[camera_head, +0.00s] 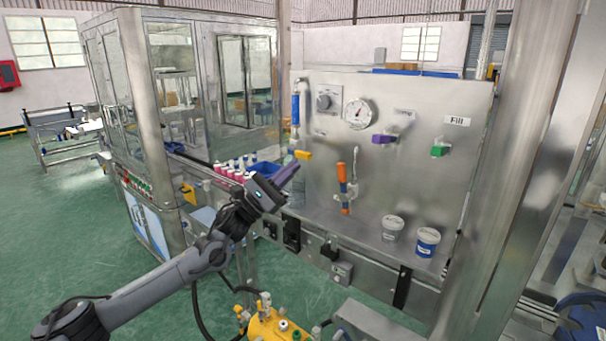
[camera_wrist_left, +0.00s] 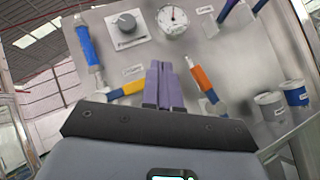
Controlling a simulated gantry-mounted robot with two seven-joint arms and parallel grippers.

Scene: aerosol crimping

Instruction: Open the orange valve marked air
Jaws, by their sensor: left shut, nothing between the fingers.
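The vertical orange handle (camera_head: 343,172) is on the steel panel's lower middle, right of my left gripper. It also shows in the left wrist view (camera_wrist_left: 204,82), tilted, just right of the fingers. A small label beside it is too blurred to read. A yellow-orange handle (camera_head: 304,155) sits left of it, below a blue-sleeved pipe, and also shows in the wrist view (camera_wrist_left: 128,89). My left gripper (camera_head: 295,168) has purple fingers, shut and empty, pointing at the panel between the two handles. It appears apart from both. My right gripper is not in view.
A gauge (camera_head: 360,113), a knob (camera_head: 325,101), a purple handle (camera_head: 384,139) and a green handle (camera_head: 440,151) marked Fill are on the panel. Two tubs (camera_head: 392,228) (camera_head: 427,243) stand on the ledge.

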